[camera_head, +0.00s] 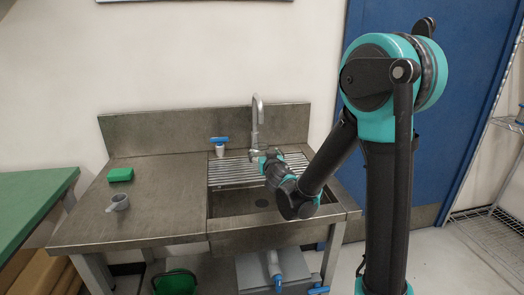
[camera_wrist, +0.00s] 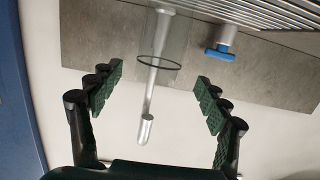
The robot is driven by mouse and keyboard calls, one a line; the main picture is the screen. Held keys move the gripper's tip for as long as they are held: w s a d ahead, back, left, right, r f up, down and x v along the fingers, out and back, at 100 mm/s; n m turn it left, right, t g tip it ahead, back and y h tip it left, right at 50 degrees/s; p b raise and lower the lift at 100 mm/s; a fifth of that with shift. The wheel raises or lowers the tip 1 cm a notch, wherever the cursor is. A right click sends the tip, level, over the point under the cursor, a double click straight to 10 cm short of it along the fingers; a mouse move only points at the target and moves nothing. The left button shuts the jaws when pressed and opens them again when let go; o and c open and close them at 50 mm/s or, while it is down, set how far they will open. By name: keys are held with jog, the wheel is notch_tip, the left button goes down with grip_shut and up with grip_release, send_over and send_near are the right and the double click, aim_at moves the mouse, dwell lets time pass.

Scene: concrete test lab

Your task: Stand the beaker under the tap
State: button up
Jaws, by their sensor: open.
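A clear glass beaker (camera_wrist: 175,48) with a dark rim line shows in the wrist view, which is upside down. It appears upright at the draining rack (camera_head: 225,172), with the tap's pipe seen through it. The tap (camera_head: 256,112) rises at the back of the sink; its spout end (camera_wrist: 145,130) shows beyond the beaker's rim in the wrist view. My gripper (camera_wrist: 152,92) is open, its two fingers wide apart and clear of the beaker. In the head view my gripper (camera_head: 264,158) is at the tap's foot, where the beaker cannot be clearly made out.
A blue-handled valve (camera_head: 219,143) stands left of the tap. A grey cup (camera_head: 118,201) and a green sponge (camera_head: 120,174) are on the left worktop (camera_head: 160,215), which is otherwise clear. The sink basin (camera_head: 235,203) lies in front of the rack. A green bucket (camera_head: 175,283) is below.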

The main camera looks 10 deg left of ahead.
jog(key=shift+v, duration=2.2)
jog(key=shift+o, duration=0.6)
